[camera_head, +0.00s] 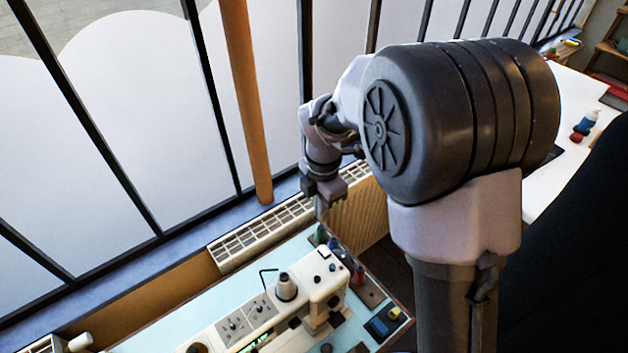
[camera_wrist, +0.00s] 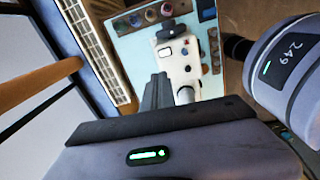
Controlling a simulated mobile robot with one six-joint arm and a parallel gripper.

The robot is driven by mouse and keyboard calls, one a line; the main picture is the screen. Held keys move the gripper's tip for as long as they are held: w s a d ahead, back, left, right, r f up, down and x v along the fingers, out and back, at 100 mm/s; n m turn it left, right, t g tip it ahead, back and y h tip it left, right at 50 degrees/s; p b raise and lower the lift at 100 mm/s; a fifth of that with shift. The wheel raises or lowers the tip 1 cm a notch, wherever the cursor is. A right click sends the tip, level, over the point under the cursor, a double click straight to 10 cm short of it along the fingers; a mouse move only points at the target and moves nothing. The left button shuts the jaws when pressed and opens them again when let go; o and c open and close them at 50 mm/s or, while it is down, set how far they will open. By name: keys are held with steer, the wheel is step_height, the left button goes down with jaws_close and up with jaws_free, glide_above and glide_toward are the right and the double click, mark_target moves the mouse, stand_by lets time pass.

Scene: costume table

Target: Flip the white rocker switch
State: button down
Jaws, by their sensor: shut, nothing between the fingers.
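A white sewing machine (camera_head: 315,280) stands on a pale blue table top and also shows in the wrist view (camera_wrist: 180,62). Small dark and red controls are on its top; I cannot tell which part, if any, is the white rocker switch.
The blue table top (camera_head: 190,325) has clear room left of the machine. A radiator (camera_head: 262,232) and a barred window lie behind. A white table (camera_head: 575,105) is at the far right.

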mark_target(319, 249)
steer(key=shift+a+f+n, duration=0.1)
steer(key=shift+f+n, duration=0.2)
steer(key=shift+n, duration=0.1)
steer(key=shift+f, duration=0.1)
step_height(319, 249, down, 14)
steer(key=shift+w+r+b, duration=0.1)
steer(key=shift+b, duration=0.9)
